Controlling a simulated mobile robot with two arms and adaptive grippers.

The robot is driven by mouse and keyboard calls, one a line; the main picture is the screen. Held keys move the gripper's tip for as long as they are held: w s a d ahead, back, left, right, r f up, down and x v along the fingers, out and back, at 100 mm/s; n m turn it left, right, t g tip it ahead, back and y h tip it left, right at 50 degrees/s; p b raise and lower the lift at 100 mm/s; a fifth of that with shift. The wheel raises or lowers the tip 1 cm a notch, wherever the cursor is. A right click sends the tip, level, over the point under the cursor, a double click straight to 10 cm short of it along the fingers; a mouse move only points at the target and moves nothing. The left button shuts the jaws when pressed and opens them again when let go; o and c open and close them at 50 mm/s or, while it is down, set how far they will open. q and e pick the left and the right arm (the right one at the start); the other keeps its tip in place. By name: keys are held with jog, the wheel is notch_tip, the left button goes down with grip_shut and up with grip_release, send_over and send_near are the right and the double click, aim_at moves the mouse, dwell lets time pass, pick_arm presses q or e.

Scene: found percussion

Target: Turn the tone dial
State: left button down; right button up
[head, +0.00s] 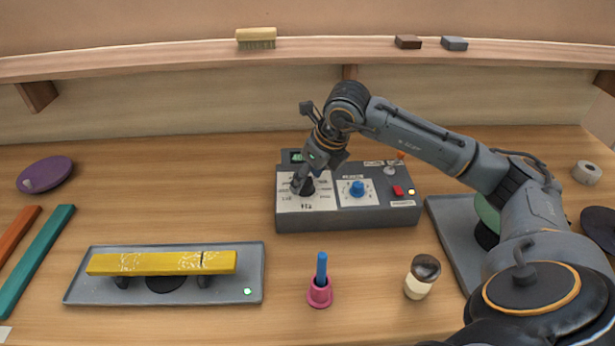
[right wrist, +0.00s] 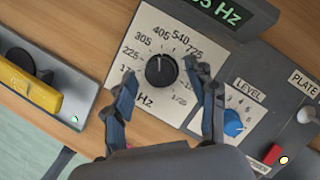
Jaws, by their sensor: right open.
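The tone dial is a black knob (right wrist: 160,71) on a white scale plate marked in Hz, on the left of a grey control box (head: 347,220). In the right wrist view its pointer line points up, near the 405 mark. My right gripper (right wrist: 168,88) is open, with one finger on each side below the knob in the picture; I cannot tell whether they touch it. In the head view my right gripper (head: 300,186) covers part of the dial. A green display (right wrist: 228,12) at the box's back edge reads Hz, its first digits cut off. My left gripper is not in view.
A blue level knob (head: 357,188), a grey plate knob (head: 390,169) and a red button (head: 398,191) sit right of the dial. A yellow bar (head: 160,263) lies on a grey tray. A blue stick in a pink holder (head: 320,293) and a shaker (head: 422,277) stand in front.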

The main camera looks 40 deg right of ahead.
jog(key=v, duration=1.1)
jog(key=shift+s, duration=0.2)
jog(key=shift+r, duration=0.15)
dwell(0.8)
